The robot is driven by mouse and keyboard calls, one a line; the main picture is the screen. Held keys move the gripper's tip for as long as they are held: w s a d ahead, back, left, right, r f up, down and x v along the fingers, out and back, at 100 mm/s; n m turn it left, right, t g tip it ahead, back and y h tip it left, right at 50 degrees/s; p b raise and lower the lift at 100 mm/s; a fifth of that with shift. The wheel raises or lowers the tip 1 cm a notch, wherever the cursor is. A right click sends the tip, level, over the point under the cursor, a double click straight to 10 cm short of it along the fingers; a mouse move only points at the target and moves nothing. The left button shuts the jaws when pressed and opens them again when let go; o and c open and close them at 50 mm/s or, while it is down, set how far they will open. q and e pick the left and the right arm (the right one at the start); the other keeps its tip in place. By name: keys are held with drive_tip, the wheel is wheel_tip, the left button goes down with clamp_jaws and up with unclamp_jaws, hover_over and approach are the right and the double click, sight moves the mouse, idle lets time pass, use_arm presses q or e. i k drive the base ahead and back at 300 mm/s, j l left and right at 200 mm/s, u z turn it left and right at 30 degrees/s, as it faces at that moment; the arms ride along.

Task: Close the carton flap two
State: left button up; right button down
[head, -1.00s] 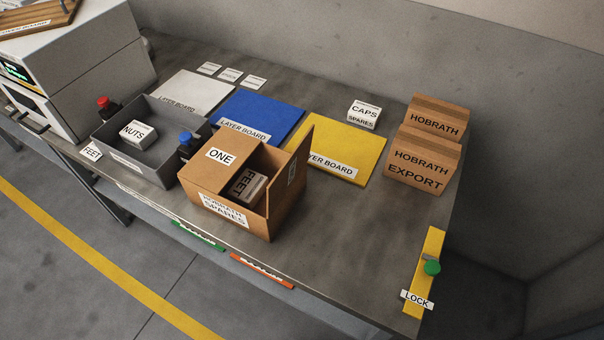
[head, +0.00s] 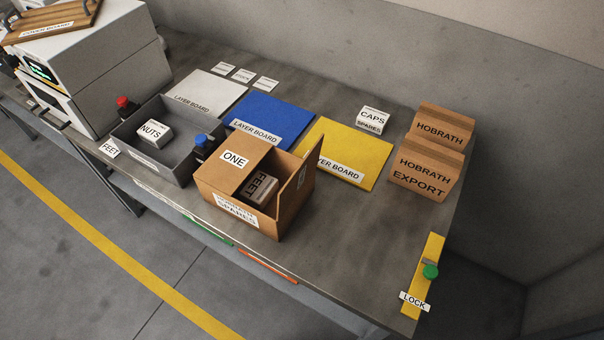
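The open carton (head: 270,220) stands on the grey bench near its front edge, with a "HOBRATH SPARES" label on its front. Flap one (head: 238,167), marked "ONE", lies folded flat over the left part of the carton. The other flap (head: 296,184), on the right side, stands up and leans over slightly; its label faces away and cannot be read. Through the gap a box marked "FEET" (head: 261,186) shows inside the carton. Neither of my grippers is in view.
A grey tray (head: 172,171) with a "NUTS" box stands left of the carton, with a blue-capped bottle (head: 201,147) between. Blue (head: 268,115) and yellow (head: 362,150) layer boards lie behind. "HOBRATH" cartons (head: 425,172) stand at right. Bench right of the carton is clear up to the yellow lock strip (head: 424,275).

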sight(294, 184)
drive_tip(key=k+l, duration=0.1)
drive_tip(key=l, duration=0.3)
drive_tip(key=k+l, duration=0.15)
drive_tip(key=l, duration=0.2)
drive_tip(key=k+l+u, duration=0.1)
drive_tip(key=l, duration=0.3)
drive_tip(key=k+l, duration=0.1)
drive_tip(key=l, duration=0.25)
